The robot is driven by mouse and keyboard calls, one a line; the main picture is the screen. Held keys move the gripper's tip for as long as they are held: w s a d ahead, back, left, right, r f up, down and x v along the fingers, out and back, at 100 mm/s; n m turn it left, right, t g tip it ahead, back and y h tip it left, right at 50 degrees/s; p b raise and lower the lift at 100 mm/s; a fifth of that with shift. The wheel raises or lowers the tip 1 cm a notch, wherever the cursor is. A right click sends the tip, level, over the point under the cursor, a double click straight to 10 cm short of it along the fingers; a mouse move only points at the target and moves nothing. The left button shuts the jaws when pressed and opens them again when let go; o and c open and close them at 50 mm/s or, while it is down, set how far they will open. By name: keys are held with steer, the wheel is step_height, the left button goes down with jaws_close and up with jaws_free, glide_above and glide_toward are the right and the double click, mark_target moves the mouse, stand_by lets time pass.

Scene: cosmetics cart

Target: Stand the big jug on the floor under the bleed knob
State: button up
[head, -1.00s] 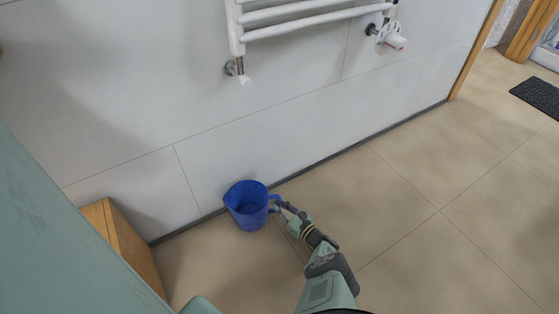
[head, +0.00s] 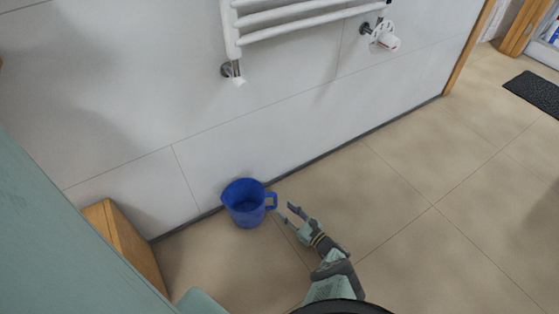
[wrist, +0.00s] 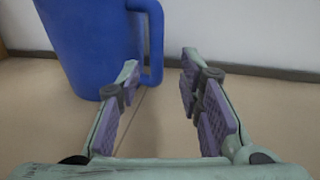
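The big blue jug (head: 246,207) stands upright on the floor close to the wall, its handle (head: 272,201) turned right. In the wrist view the jug (wrist: 92,45) fills the upper left, and its handle (wrist: 156,50) shows ahead of the fingers. My gripper (head: 285,211) is open and empty, just right of the handle and apart from it. A small white knob (head: 238,80) sits at the lower left end of the towel radiator, with the jug on the floor roughly below it. I cannot tell for sure that this is the bleed knob.
The white towel radiator (head: 300,27) hangs on the wall, with a white valve head (head: 384,40) at its right. A wooden block (head: 128,243) stands left of the jug. The tiled floor (head: 430,240) to the right is clear up to a dark mat (head: 535,91).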

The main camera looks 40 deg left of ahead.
steer(key=shift+s+d+p, duration=0.15)
steer(key=shift+s+d, duration=0.05)
steer(key=shift+d, duration=0.7)
steer(key=shift+s+d+p, duration=0.1)
steer(key=shift+s+d, duration=0.05)
steer(key=shift+d, duration=0.75)
steer(key=shift+s+d+p, duration=0.15)
steer(key=shift+s+d, duration=0.05)
steer(key=shift+d, duration=0.7)
steer(key=shift+w, duration=0.1)
